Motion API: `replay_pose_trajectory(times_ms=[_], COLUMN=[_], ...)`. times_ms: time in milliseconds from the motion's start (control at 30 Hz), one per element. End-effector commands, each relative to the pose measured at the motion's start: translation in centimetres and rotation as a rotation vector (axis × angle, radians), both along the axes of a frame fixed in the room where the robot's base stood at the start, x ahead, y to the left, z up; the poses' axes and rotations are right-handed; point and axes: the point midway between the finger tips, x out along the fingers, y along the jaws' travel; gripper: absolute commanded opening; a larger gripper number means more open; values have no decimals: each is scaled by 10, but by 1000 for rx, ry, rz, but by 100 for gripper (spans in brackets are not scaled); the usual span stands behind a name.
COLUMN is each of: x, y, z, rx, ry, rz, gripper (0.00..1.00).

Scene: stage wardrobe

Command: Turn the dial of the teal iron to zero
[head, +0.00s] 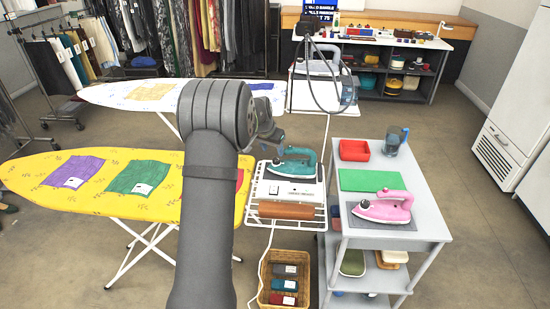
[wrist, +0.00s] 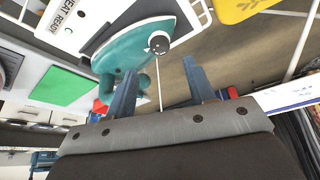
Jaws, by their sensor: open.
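The teal iron (head: 293,165) rests on a white stand (head: 293,190) beside the end of the yellow ironing board. In the wrist view the teal iron (wrist: 125,52) shows close up, with its dark round dial (wrist: 159,42) and a white mark on it. I cannot read the dial's setting. My gripper (wrist: 159,68) is open and empty. In the wrist view its two fingers point toward the dial, one on each side of its line, apart from it. In the head view my arm hides most of the gripper.
The yellow board (head: 40,180) lies left. A wicker basket (head: 263,297) sits below.

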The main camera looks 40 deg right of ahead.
Motion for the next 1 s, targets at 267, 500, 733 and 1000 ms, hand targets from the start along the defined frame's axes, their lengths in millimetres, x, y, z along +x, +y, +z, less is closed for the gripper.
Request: replay_pose_trajectory(times_ms=[267,500,733,1000], x=[7,10,10,10], y=[-17,-23,-23,-23], z=[-45,-59,-60,-60], rx=[1,-1,-1,-1], ry=[0,-1,-1,-1], rz=[0,0,0,0], gripper=[49,49,49,6])
